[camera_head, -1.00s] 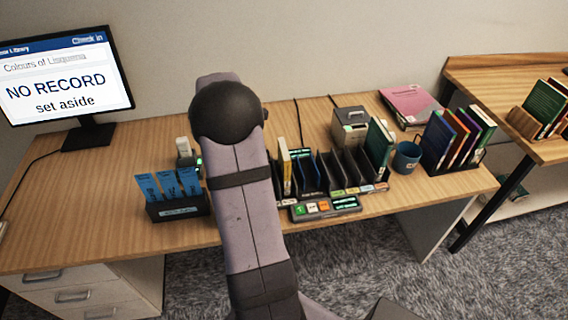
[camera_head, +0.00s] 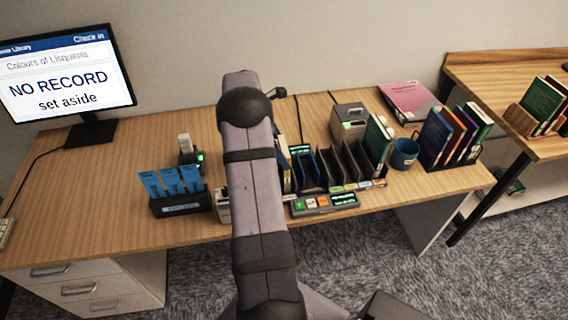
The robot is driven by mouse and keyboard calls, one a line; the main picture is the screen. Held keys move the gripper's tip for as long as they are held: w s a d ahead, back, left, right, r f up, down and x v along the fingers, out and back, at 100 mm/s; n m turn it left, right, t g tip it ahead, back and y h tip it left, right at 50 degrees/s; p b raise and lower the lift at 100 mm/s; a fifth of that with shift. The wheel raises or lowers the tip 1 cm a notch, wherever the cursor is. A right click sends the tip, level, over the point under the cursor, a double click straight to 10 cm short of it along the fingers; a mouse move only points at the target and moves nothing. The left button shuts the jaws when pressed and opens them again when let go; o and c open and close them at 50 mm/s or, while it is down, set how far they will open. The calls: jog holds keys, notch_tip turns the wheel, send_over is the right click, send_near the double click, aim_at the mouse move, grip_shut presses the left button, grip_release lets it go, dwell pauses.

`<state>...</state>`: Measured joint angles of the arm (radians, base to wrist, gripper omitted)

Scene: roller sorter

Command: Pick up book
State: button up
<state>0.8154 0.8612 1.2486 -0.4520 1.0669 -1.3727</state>
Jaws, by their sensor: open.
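Several upright books (camera_head: 461,137) with blue, orange, purple and green covers stand in a dark rack at the right of the desk. A green book (camera_head: 377,146) stands at the right end of the dark slotted sorter (camera_head: 333,167). A thin pale-spined book (camera_head: 284,165) shows at the sorter's left end, partly behind my arm. More green and red books (camera_head: 543,101) stand in a wooden holder on the side table. Which book the task means cannot be told. My gripper is hidden behind my raised arm.
A monitor (camera_head: 62,78) reads "NO RECORD set aside". A black holder (camera_head: 181,203) with blue slips, a small scanner-like device (camera_head: 189,153), a button panel (camera_head: 324,203), a grey box (camera_head: 349,122), a blue mug (camera_head: 405,153) and a pink folder (camera_head: 409,101) occupy the desk. Its left middle is clear.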

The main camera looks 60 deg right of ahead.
jog(key=shift+w+p+x, duration=0.15)
jog(key=shift+p+x, duration=0.55)
jog(key=shift+x, duration=0.65)
jog(key=shift+w+p+x, duration=0.2)
jog(key=shift+p+x, duration=0.45)
jog(key=shift+x, duration=0.7)
jog(key=c, duration=1.1)
